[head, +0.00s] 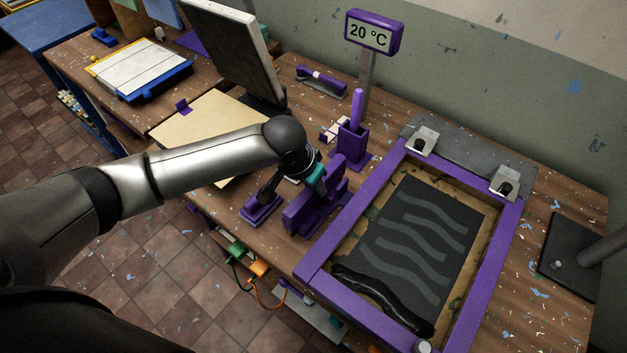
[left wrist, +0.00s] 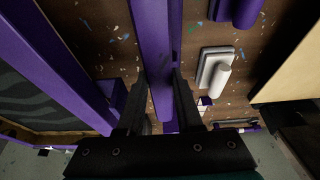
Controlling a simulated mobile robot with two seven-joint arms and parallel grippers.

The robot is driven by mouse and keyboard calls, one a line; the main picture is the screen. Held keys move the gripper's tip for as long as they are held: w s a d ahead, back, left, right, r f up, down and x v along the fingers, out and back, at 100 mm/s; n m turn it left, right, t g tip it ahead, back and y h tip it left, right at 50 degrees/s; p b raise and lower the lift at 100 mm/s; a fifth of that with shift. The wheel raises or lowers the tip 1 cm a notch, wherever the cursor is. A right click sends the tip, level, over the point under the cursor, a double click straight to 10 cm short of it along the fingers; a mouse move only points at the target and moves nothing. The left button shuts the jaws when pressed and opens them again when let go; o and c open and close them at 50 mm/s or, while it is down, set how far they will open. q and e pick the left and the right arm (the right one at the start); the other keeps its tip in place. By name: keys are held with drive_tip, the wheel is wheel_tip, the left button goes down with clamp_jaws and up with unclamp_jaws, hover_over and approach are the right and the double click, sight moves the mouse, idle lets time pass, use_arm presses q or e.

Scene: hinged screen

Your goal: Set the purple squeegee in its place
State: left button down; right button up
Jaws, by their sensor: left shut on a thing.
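The purple squeegee (head: 297,214) is a long bar beside the left side of the purple-framed screen (head: 330,250). My left gripper (head: 318,183) is above the bench and shut on it. In the left wrist view, the purple bar (left wrist: 152,40) runs up from between the two dark fingers (left wrist: 160,92). Other purple parts crowd close to the squeegee, so I cannot tell whether it touches a holder or the bench. My right gripper is not in view.
Black ink (head: 385,300) lies across the near end of the screen. A purple holder with an upright purple stick (head: 355,110) stands behind the gripper. A purple-based block (head: 262,207) sits to its left. A 20 °C display (head: 372,33) stands at the back.

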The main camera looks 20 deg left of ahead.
use_arm(q)
drive_tip(key=shift+f, duration=0.2)
drive_tip(key=c, duration=0.5)
unclamp_jaws()
drive_tip(key=shift+r, duration=0.1)
drive_tip(key=p+v, duration=0.2)
drive_tip(key=v, duration=1.3)
